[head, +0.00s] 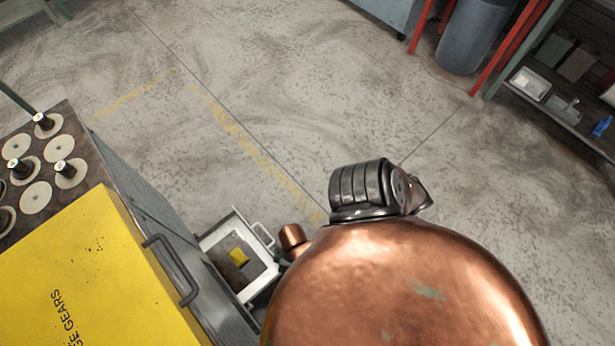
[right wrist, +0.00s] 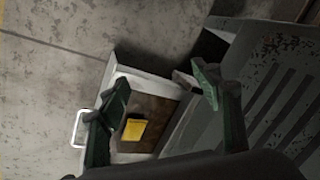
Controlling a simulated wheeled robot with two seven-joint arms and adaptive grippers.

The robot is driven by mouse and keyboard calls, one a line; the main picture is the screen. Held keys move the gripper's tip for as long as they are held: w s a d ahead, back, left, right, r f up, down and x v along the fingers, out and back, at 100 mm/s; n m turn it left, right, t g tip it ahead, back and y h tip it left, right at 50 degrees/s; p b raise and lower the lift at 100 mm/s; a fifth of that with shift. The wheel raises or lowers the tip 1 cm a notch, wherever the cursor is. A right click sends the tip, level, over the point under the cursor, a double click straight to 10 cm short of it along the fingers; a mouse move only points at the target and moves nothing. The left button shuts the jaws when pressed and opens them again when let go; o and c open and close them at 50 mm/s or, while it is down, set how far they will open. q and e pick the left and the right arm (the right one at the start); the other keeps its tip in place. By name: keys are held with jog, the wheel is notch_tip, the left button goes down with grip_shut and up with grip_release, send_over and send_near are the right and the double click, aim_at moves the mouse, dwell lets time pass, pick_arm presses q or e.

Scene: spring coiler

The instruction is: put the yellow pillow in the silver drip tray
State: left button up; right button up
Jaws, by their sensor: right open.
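The small yellow pillow (head: 238,256) lies inside an open, pale-rimmed tray with a handle, which I take as the silver drip tray (head: 212,236). In the right wrist view the yellow pillow (right wrist: 134,129) sits on the tray's brown floor, close to the handle side. The tray's pale rim (right wrist: 150,76) and its handle (right wrist: 78,128) also show there. My right gripper (right wrist: 160,82) is open, with its green fingers apart above the tray and nothing between them. The pillow appears beside the left finger; contact cannot be told. My left gripper is not in view.
A yellow-topped cabinet (head: 85,275) with a dark handle stands left of the tray. Metal discs and pegs (head: 35,197) lie on a dark top behind it. A grey bin (head: 470,38) and a shelf (head: 560,112) are at the upper right. The middle floor is clear.

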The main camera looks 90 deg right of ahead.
jog(key=s+d+r+n+h, duration=0.2)
jog(key=s+d+r, duration=0.3)
jog(key=s+r, duration=0.3)
jog(key=shift+s+r+n, duration=0.3)
jog(key=shift+s+r, duration=0.05)
jog(key=shift+s, duration=0.15)
